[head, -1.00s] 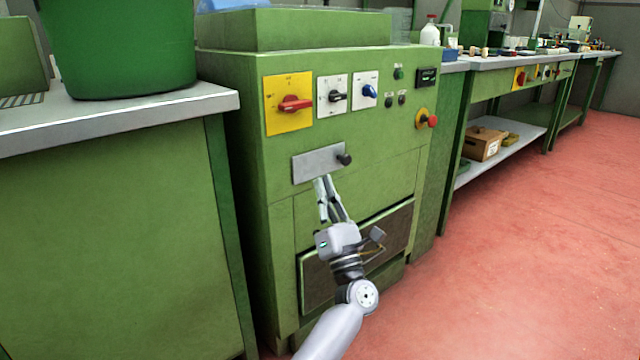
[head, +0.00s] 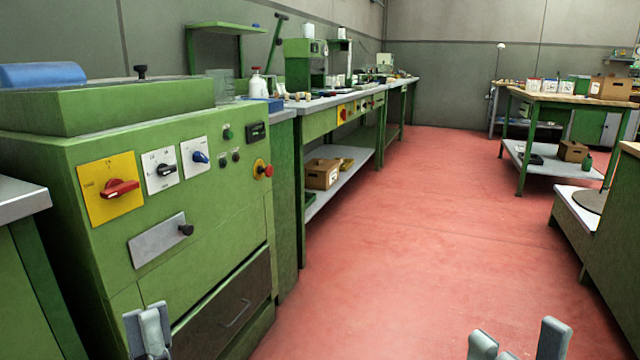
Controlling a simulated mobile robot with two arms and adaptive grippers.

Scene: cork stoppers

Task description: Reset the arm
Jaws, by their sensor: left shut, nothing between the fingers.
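My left gripper (head: 149,325) shows at the bottom left of the head view, its grey fingers close together and pointing up, with nothing between them. It appears in front of the green machine (head: 225,245), below the grey plate (head: 150,243) with a black knob. The rest of my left arm is out of the picture. My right gripper (head: 518,340) shows at the bottom right, over the red floor. Its fingertips stand apart with nothing between them, and its lower part is cut off by the picture's edge.
The machine bears a red switch on a yellow plate (head: 90,200) and a dark drawer (head: 215,320). A long workbench (head: 310,103) with a lower shelf runs behind it. The red floor (head: 420,220) is clear in the middle. Benches (head: 530,97) stand at right.

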